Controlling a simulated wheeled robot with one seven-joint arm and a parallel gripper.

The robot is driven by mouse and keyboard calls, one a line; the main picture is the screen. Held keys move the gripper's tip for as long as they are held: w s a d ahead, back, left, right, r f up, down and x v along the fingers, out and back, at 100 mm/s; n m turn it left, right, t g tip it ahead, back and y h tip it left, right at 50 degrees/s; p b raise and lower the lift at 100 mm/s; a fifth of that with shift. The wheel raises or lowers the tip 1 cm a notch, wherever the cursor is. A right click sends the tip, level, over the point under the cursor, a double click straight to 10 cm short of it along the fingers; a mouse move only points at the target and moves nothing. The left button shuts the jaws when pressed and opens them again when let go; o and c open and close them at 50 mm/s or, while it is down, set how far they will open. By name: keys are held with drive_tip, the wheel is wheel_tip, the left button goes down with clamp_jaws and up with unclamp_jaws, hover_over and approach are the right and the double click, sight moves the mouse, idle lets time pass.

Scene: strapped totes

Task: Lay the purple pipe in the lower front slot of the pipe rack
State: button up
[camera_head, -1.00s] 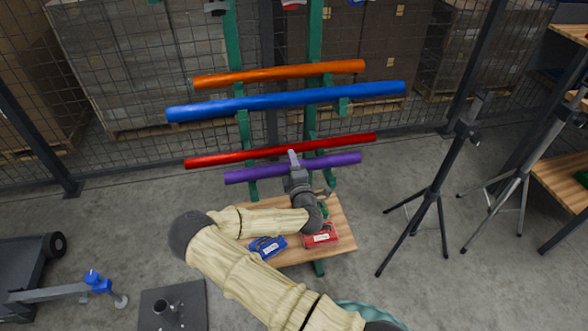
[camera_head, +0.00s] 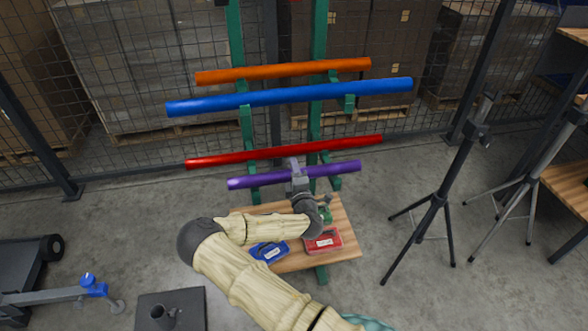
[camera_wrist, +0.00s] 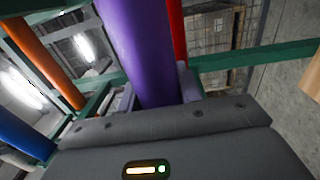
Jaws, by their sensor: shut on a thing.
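The purple pipe (camera_head: 260,181) is held level in front of the green pipe rack (camera_head: 318,120), just below and nearer than the red pipe. My gripper (camera_head: 298,178) is shut on it right of its middle. In the wrist view the purple pipe (camera_wrist: 140,45) runs up between the fingers, with the red pipe (camera_wrist: 177,35) beside it. Green lower arms (camera_head: 331,181) of the rack show near the purple pipe's right part. I cannot tell whether the pipe touches them.
The red pipe (camera_head: 230,159), blue pipe (camera_head: 280,97) and orange pipe (camera_head: 280,72) lie on the rack. A wooden board (camera_head: 345,240) below holds a blue case (camera_head: 269,252) and a red case (camera_head: 323,241). Black tripods (camera_head: 440,195) stand at right; a mesh fence (camera_head: 120,100) is behind.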

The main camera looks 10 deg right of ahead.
drive_tip(key=shift+f+b, duration=0.4)
drive_tip(key=shift+f, duration=0.4)
drive_tip(key=o, duration=1.3)
drive_tip(key=s, duration=1.1)
drive_tip(key=s+f, duration=0.1)
drive_tip(key=s, duration=0.5)
drive_tip(key=shift+s, duration=0.15)
